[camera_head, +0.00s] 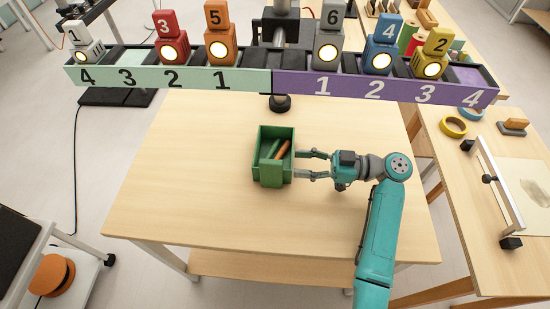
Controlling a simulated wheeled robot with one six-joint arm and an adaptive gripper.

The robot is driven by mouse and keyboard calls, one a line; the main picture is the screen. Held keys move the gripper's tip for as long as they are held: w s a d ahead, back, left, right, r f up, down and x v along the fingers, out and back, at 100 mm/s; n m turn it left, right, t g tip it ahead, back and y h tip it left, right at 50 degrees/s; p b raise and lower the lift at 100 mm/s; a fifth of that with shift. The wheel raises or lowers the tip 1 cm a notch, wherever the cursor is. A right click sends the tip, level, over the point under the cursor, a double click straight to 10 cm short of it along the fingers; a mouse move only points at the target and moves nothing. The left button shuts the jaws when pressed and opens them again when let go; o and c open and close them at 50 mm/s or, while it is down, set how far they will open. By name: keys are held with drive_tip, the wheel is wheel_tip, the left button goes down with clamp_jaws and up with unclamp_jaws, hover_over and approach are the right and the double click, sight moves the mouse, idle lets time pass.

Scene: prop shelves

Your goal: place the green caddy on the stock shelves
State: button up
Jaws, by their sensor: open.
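The green caddy (271,176) stands upright on the wooden table. It is an open box with a brown stick and something green inside. My gripper (300,165) is open, with its fingers pointing left at the caddy's right wall. The fingertips are very close to that wall; I cannot tell whether they touch it. No shelves that I can clearly name as the stock shelves show in this view.
The wooden table (180,170) is clear left of the caddy. A raised numbered rack (247,80) with several coloured, numbered blocks spans the back. A side table at right holds a yellow tape roll (453,126) and a metal-barred board (490,180). An orange disc (52,275) is at lower left.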

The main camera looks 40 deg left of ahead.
sight(271, 162)
drive_tip(key=x, duration=0.8)
drive_tip(key=shift+s, duration=0.2)
clamp_jaws()
